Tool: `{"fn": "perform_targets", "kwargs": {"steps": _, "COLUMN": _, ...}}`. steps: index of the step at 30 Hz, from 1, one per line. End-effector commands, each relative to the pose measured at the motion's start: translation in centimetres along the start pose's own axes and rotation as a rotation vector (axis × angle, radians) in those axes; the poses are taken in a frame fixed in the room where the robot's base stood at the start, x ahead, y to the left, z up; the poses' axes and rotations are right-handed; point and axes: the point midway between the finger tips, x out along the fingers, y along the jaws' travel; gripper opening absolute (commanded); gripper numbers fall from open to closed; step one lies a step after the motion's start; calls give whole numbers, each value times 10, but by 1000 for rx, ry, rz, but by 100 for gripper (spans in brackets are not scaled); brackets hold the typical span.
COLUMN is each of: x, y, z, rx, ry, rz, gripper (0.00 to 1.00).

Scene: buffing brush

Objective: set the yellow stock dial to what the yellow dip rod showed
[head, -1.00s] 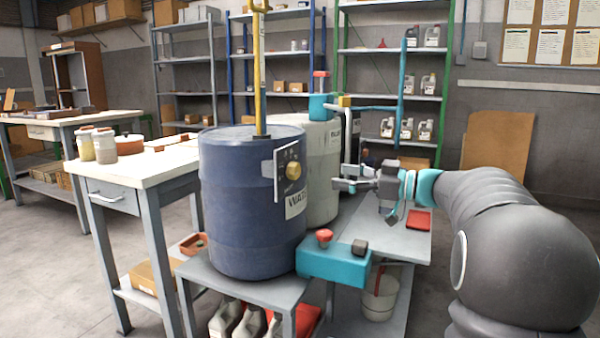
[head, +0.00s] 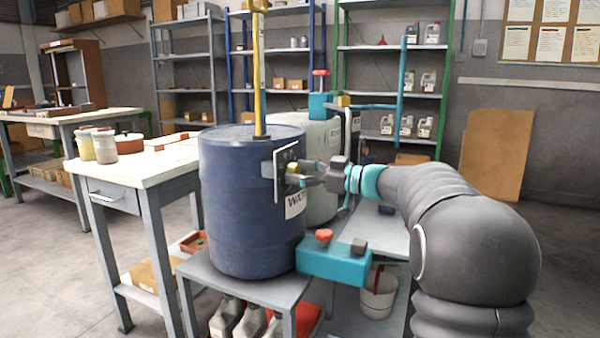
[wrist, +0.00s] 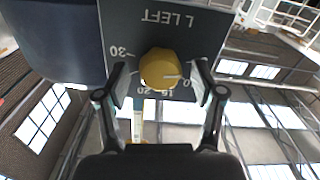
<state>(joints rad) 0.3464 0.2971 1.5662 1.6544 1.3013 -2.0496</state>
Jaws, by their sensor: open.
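The yellow stock dial (wrist: 162,68) is a knob on a dark plate (wrist: 195,28) marked "L LEFT", with 30, 20 and 15 readable around it; the view is upside down. In the head view the dial (head: 293,168) is on the front of the blue drum (head: 235,220). My gripper (wrist: 160,78) is open, its fingers on either side of the knob; contact cannot be told. In the head view my gripper (head: 306,174) is at the plate. The yellow dip rod (head: 259,80) stands upright in the drum's top; its upper end is cut off.
A pale drum (head: 320,160) stands behind the blue one. A teal block with a red knob (head: 334,262) is at the bench's front right. A teal pipe (head: 402,80) rises behind my arm. A workbench (head: 130,170) stands left.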

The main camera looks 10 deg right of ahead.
Motion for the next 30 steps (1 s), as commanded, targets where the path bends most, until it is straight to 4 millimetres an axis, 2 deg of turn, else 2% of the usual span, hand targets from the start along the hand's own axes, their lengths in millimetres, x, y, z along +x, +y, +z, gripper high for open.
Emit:
{"fn": "perform_targets", "kwargs": {"steps": 2, "x": 0, "y": 0, "z": 0, "rx": 0, "ry": 0, "rz": 0, "gripper": 65}}
{"fn": "perform_targets", "kwargs": {"steps": 6, "x": 0, "y": 0, "z": 0, "rx": 0, "ry": 0, "rz": 0, "gripper": 30}}
{"fn": "perform_targets", "kwargs": {"steps": 9, "x": 0, "y": 0, "z": 0, "rx": 0, "ry": 0, "rz": 0, "gripper": 8}}
{"fn": "perform_targets", "kwargs": {"steps": 20, "x": 0, "y": 0, "z": 1, "rx": 46, "ry": 0, "rz": 1, "gripper": 8}}
{"fn": "perform_targets", "kwargs": {"steps": 30, "x": 0, "y": 0, "z": 3, "rx": 277, "ry": 0, "rz": 2, "gripper": 8}}
